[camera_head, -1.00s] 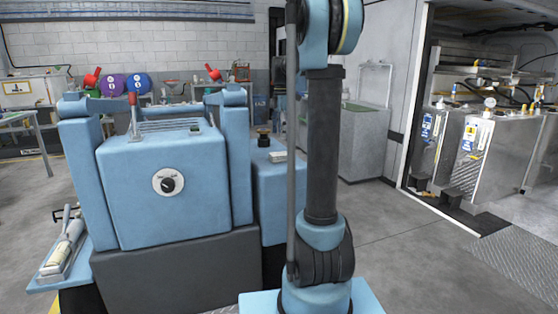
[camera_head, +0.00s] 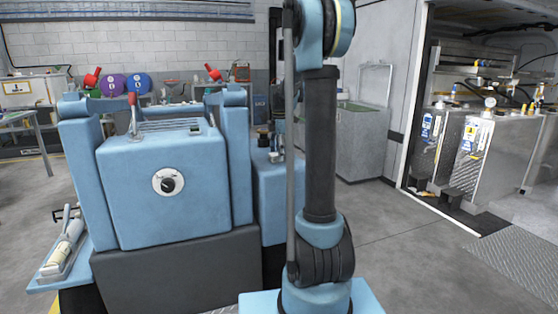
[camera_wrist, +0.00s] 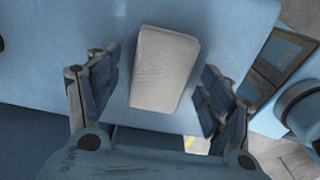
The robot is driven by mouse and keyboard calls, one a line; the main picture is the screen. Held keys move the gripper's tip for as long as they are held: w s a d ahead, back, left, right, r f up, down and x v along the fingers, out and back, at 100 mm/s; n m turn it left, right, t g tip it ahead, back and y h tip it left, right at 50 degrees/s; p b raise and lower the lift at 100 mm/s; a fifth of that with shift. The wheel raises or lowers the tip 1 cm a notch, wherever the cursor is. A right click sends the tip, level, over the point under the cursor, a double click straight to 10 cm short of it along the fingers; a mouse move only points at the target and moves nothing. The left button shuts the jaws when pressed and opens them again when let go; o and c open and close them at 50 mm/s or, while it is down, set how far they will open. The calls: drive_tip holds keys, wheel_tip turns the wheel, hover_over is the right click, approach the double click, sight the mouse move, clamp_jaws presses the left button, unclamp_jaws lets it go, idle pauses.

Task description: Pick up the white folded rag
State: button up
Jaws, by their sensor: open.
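The white folded rag (camera_wrist: 164,70) lies flat on a light blue surface (camera_wrist: 60,22) in the wrist view. My gripper (camera_wrist: 160,84) is open, with one finger to the left of the rag and one to the right. Neither finger clearly touches it. In the head view my gripper (camera_head: 277,148) is low over the top of the blue block behind and right of the dial box, and the rag is hidden there by the gripper.
A blue box with a dial (camera_head: 168,182) and a red-knobbed lever (camera_head: 132,108) stands to the left of the gripper. A dark-topped cap (camera_head: 263,138) stands close to its left. Grey floor (camera_head: 400,250) is clear at right.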

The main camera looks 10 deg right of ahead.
drive_tip(key=c, duration=1.1)
drive_tip(key=shift+r, duration=0.15)
drive_tip(key=shift+c, duration=0.2)
wheel_tip(320, 180, up, 10)
drive_tip(key=o, duration=0.5)
drive_tip(key=shift+c, duration=0.2)
drive_tip(key=c, duration=0.4)
